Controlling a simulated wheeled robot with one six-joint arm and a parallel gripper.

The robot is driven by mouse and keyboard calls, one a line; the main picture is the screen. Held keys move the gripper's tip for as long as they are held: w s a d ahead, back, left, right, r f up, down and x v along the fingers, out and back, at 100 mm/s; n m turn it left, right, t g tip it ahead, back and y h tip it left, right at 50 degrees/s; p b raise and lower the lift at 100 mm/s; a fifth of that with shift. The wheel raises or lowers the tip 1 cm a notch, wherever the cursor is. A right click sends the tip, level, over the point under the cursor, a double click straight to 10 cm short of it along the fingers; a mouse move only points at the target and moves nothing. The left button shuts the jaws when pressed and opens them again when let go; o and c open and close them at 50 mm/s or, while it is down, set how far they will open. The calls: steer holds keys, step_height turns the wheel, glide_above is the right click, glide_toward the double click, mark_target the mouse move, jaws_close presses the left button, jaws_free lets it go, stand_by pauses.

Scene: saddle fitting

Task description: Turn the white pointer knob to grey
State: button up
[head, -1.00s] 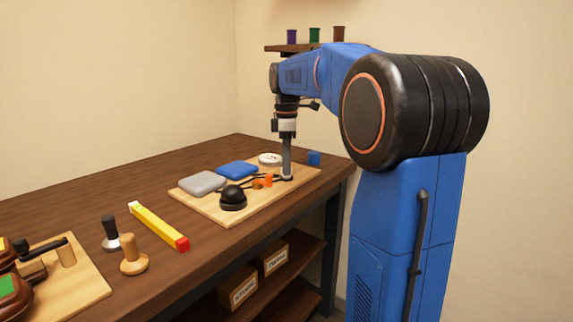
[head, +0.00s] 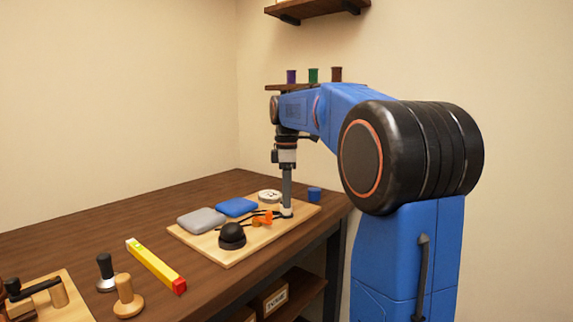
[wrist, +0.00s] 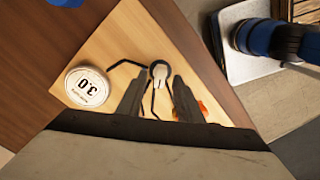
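A small white round piece with a dark shape around it, probably the white pointer knob (wrist: 159,70), shows in the wrist view. It lies just beyond and between the fingertips of my gripper (wrist: 158,82). The two dark fingers are spread with a gap between them, and I see nothing gripped. In the head view my gripper (head: 287,208) points straight down at the right part of the light wooden board (head: 225,258), with a small pale spot at its tip. The pointer's direction and any grey mark are too small to tell.
A round white tin marked 3.0 (wrist: 88,88) is left of my fingers, an orange piece (wrist: 203,112) right. Thin black bent rods (wrist: 125,64) lie close by. The board also bears a blue pad (head: 236,207), grey pad (head: 201,220) and black dome (head: 232,234). A blue cup (head: 314,194) stands behind.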

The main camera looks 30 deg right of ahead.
step_height(320, 180, up, 16)
steer(key=shift+f, duration=0.25)
stand_by(0.6)
steer(key=s+a+f+m+t, duration=0.1)
steer(key=s+a+f+m, duration=0.3)
steer(key=s+f, duration=0.6)
steer(key=s+a+f+m+t, duration=0.2)
steer(key=s+a+f+m, duration=0.2)
steer(key=s+f, duration=0.6)
steer(key=s+a+f+m+t, duration=0.1)
steer(key=s+a+f+m, duration=0.3)
steer(key=s+a+f, duration=0.3)
steer(key=s+f, duration=0.3)
steer(key=f, duration=0.4)
steer(key=shift+s+a+t, duration=0.2)
steer(key=shift+a+t, duration=0.2)
